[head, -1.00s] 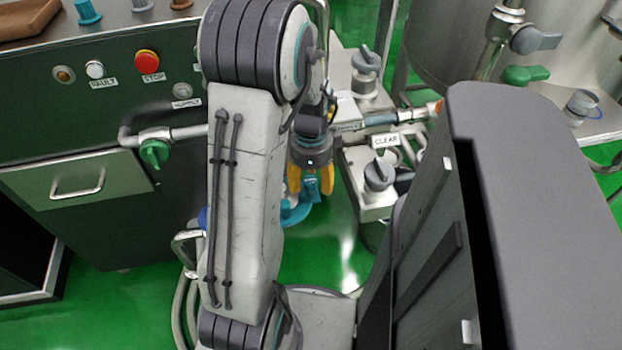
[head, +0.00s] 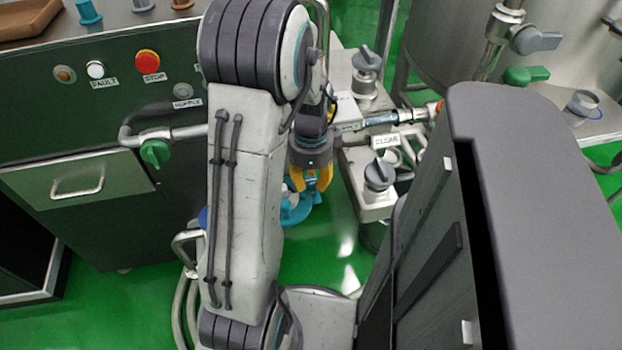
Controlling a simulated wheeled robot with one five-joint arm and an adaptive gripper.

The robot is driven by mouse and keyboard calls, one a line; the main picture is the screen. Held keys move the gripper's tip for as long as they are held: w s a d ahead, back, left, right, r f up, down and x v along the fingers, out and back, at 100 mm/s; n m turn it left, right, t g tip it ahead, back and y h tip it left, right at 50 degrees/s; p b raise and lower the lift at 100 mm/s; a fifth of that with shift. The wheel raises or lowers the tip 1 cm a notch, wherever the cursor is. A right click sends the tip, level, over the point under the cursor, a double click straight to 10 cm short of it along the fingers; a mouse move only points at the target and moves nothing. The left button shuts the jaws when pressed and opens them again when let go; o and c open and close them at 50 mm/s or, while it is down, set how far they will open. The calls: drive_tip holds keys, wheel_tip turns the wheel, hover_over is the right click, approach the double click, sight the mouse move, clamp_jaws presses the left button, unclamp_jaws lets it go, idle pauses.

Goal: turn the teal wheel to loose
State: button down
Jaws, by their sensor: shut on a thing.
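The teal wheel (head: 297,214) shows low in the gap to the right of my arm link, above the green floor. My arm hides its left part. My gripper (head: 311,190), with yellow fingers, points down over the wheel and is shut on it. The exact grip point on the wheel is too small to make out. Which way the wheel is set cannot be read from here.
A dark panel with a red STOP button (head: 148,62) and a green valve handle (head: 155,152) stands at the left. At the right of my gripper is a grey knob (head: 379,175) by a CLEAR label (head: 386,140). A steel tank (head: 450,40) stands behind.

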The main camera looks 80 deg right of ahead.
drive_tip(key=n, duration=1.2)
drive_tip(key=shift+n, duration=0.3)
drive_tip(key=n, duration=1.1)
idle(0.3)
drive_tip(key=c, duration=0.9)
unclamp_jaws()
drive_tip(key=shift+w, duration=0.1)
